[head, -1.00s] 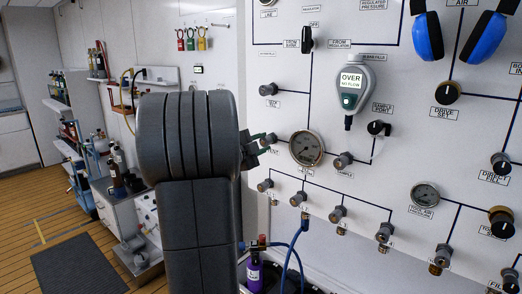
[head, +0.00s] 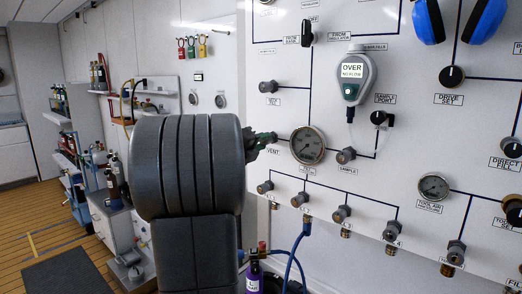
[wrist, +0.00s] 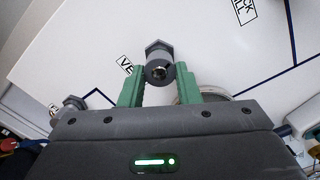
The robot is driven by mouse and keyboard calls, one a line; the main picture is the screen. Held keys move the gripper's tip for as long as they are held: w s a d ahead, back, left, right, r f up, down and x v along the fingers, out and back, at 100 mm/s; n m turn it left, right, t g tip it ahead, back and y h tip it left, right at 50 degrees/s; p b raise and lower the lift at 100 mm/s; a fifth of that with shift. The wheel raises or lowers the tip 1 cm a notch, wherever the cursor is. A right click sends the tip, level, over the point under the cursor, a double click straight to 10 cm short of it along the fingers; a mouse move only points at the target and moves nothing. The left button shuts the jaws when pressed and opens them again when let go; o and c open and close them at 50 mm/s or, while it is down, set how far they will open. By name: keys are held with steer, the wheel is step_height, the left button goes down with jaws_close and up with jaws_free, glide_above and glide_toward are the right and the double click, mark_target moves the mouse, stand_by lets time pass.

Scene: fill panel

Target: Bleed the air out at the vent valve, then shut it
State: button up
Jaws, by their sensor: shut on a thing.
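The vent valve (wrist: 158,50) is a grey hexagonal fitting with a small round stem, on the white panel beside the VENT label. My gripper (wrist: 159,70) has its green fingers on both sides of the stem, shut on it. In the head view my gripper (head: 261,141) reaches the vent valve at the left of the panel, and the fingers hide most of it. The handheld analyser (head: 355,78) on the panel reads "OVER" and "NO FLOW".
A round gauge (head: 307,146) sits just right of the vent valve, with the sample fitting (head: 345,156) beyond it. A row of fittings (head: 342,213) runs below. A purple cylinder (head: 254,277) with a blue hose stands below the panel.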

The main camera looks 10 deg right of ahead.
steer(key=shift+f+m+b, duration=0.2)
steer(key=shift+m+b, duration=0.6)
steer(key=shift+m, duration=0.8)
steer(key=o, duration=1)
steer(key=shift+r, duration=0.1)
steer(key=shift+c, duration=0.2)
steer(key=shift+s+a, duration=0.1)
steer(key=b+v, duration=0.1)
steer(key=v, duration=1.2)
steer(key=shift+s+a, duration=0.15)
steer(key=shift+a, duration=0.05)
steer(key=x, duration=1.3)
steer(key=shift+w+d+p, duration=0.25)
steer(key=shift+d+p, duration=0.05)
steer(key=shift+p, duration=0.1)
